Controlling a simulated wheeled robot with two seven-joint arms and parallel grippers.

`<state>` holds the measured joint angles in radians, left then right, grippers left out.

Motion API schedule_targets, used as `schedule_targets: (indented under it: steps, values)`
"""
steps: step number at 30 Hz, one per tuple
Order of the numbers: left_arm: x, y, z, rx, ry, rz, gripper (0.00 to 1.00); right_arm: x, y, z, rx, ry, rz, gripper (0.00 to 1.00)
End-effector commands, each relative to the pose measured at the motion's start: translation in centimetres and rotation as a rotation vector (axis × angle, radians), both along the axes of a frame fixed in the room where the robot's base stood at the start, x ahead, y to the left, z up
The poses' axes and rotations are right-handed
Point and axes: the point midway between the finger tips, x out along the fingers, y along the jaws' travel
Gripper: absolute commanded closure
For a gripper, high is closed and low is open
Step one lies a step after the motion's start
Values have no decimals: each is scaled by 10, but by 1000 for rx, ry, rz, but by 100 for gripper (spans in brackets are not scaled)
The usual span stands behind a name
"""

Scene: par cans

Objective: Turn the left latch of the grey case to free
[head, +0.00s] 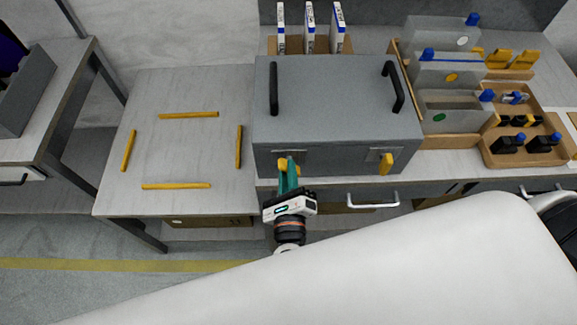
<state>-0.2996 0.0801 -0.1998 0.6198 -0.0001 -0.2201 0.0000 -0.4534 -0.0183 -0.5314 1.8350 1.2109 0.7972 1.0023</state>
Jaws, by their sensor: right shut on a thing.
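The grey case (335,95) sits closed on the bench, with two black handles on its lid. Its left latch (282,164) is yellow and on the front face, partly hidden by my gripper. Its right latch (386,163) is also yellow, on the front face, and looks upright with a slight tilt. My right gripper (288,172) has teal fingers and is shut on the left latch from the front. The latch's exact angle is hard to tell behind the fingers. My left gripper is not in view.
Yellow strips (189,114) mark a square on the clear table top at left. Grey panels (448,101) and a wooden tray (487,152) of small parts stand right of the case. White boxes (309,27) stand behind it. A drawer handle (372,201) juts out below.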

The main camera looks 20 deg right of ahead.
Motion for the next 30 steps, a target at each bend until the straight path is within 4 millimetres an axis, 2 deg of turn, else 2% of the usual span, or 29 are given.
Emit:
schedule_targets:
  steps: [1,18,30]
  values:
    - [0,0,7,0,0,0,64,0,1,3,-43,15,0,100]
    - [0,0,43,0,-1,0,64,0,2,-1,-547,160,1,100]
    - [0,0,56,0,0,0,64,0,3,-4,-764,221,3,100]
